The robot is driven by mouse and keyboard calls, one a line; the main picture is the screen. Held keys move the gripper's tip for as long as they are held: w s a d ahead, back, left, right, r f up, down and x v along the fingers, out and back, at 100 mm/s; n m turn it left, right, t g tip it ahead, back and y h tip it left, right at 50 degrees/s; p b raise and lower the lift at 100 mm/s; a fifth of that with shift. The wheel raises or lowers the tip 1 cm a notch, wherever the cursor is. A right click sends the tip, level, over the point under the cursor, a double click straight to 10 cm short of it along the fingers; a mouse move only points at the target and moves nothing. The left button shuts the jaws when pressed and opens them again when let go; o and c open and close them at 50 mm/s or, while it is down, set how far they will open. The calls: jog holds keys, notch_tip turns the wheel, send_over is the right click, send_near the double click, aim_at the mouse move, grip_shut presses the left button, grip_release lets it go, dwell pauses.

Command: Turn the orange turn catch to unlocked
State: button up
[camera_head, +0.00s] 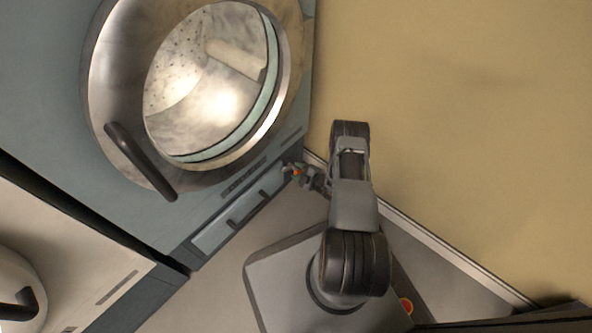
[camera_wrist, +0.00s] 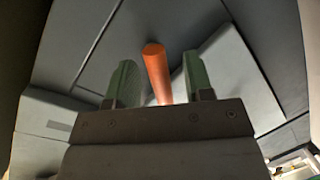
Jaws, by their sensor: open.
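The orange turn catch (camera_wrist: 157,72) shows in the wrist view as a short orange bar, tilted slightly, standing between the two green fingers of my gripper (camera_wrist: 158,82). The base of the catch is hidden behind the gripper body. In the head view a small orange spot of the catch (camera_head: 298,172) shows at my gripper (camera_head: 291,171), by the lower right corner of the blue-grey machine (camera_head: 215,185). The catch's lock marking cannot be made out.
The machine's round glass door (camera_head: 205,85) with a dark handle (camera_head: 140,162) is above and left of my gripper. A drawer front (camera_head: 240,215) lies just below left. A tan wall (camera_head: 460,120) stands close on the right. A second, pale machine (camera_head: 75,245) is at lower left.

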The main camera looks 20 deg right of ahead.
jog(key=shift+c, duration=0.2)
jog(key=shift+d, duration=0.1)
jog(key=shift+c, duration=0.7)
grip_shut()
